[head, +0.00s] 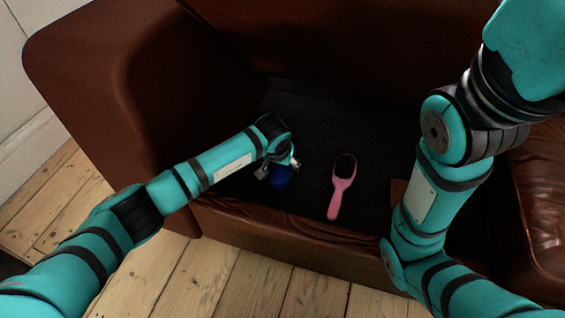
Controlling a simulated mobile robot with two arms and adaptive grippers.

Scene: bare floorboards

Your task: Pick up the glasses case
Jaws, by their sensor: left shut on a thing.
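A dark blue object (281,176), which looks like the glasses case, is at the dark seat area of the brown sofa. Most of it is hidden under my left gripper (278,170), which is shut on it. I cannot tell whether it is lifted clear of the seat. My right arm rises along the right side of the view, and its gripper is out of the picture.
A pink handled item (338,192), like a hairbrush or hand mirror, lies right of the left gripper. A brown item (398,190) is partly hidden behind my right arm. The sofa's (90,70) armrest, back and raised front edge surround the seat.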

